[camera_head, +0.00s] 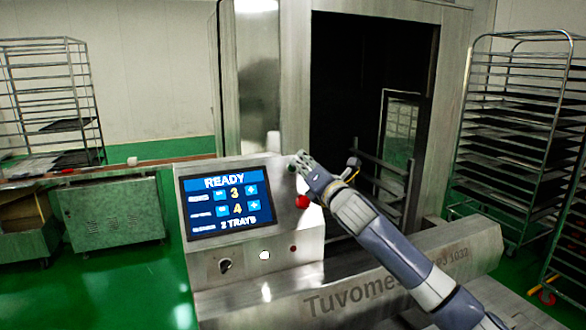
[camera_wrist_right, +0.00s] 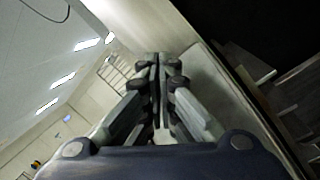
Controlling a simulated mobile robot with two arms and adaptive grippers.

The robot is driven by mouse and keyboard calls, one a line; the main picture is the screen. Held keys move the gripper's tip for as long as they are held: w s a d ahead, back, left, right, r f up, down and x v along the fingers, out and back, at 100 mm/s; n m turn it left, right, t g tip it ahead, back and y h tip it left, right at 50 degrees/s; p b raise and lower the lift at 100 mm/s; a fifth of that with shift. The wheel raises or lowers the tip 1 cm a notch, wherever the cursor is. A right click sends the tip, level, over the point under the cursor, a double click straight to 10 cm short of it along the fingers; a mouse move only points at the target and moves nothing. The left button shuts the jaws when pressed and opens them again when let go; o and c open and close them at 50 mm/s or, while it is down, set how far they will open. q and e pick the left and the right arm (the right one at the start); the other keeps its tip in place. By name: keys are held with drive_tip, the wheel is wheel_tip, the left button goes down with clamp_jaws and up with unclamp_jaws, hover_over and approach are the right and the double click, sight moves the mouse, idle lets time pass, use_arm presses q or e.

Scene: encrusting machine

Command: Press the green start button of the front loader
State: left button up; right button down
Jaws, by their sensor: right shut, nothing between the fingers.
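The front loader's control box (camera_head: 262,230) stands in the middle of the head view. Its screen (camera_head: 228,203) reads READY, with the numbers 3 and 4 and "2 TRAYS". A small green button (camera_head: 291,168) shows at the upper right of the panel, partly covered by my right gripper (camera_head: 297,158). The fingertips are at or very near it; I cannot tell whether they touch. My right gripper is shut and empty, its fingers together in the wrist view (camera_wrist_right: 155,62). A red button (camera_head: 302,202) sits below the green one. My left gripper is not in view.
A black knob (camera_head: 225,266) and a white round button (camera_head: 264,255) are low on the panel. The machine's dark opening (camera_head: 345,80) is behind. Tray racks stand at right (camera_head: 515,110) and left (camera_head: 50,95). A metal cabinet (camera_head: 112,213) stands at left.

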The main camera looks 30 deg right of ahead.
drive_tip(key=shift+w, duration=0.1)
drive_tip(key=shift+w+f, duration=0.25)
